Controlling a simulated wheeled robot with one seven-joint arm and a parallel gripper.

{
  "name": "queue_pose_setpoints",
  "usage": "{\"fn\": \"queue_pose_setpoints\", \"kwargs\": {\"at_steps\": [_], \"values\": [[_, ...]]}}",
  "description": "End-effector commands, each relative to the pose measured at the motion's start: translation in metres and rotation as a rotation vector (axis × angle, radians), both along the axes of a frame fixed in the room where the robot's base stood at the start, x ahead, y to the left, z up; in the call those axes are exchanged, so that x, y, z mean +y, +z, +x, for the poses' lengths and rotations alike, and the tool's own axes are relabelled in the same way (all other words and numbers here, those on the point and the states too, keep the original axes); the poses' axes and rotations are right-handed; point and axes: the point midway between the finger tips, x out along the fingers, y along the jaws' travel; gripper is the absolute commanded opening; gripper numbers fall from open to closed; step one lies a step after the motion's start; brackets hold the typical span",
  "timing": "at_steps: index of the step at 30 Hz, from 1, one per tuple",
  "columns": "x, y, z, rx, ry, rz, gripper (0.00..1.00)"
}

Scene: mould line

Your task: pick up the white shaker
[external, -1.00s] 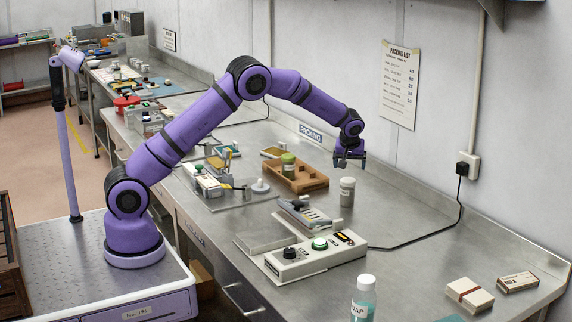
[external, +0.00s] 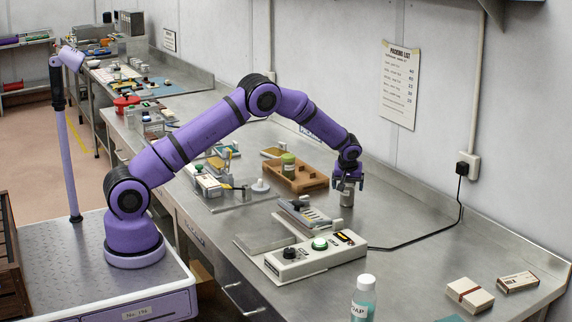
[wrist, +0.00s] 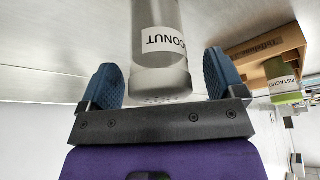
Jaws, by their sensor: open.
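The white shaker (external: 347,198) stands upright on the steel bench, right of the wooden tray. In the wrist view the shaker (wrist: 158,50) has a pale grey-white body, a label whose visible letters read "CONUT" and a cap with small holes. My gripper (external: 348,184) is over the shaker's top in the external view. In the wrist view its two blue padded fingers (wrist: 160,82) are open, one on each side of the cap. A gap shows on both sides. The fingers hide the shaker's upper part in the external view.
A wooden tray (external: 313,184) holds a green shaker (external: 288,166), labelled "PISTACHIO" in the wrist view. A control box (external: 305,262) with knobs and a grey rack (external: 300,214) stand in front. A black cable (external: 432,232) crosses the bench at right. A soap bottle (external: 363,300) stands near the front.

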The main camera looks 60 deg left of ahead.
Motion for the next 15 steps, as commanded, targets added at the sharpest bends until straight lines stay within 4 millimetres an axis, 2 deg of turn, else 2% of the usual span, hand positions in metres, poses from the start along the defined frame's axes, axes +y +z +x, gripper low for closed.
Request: {"fn": "queue_pose_setpoints", "kwargs": {"at_steps": [3, 9, 15], "values": [[0.002, -0.0082, 0.0021, 0.0, 0.0, -0.001, 0.89], [0.0021, -0.0084, 0.0021, 0.001, -0.001, -0.001, 0.86], [0.0022, -0.0083, 0.0021, 0.001, -0.001, -0.001, 0.4]]}}
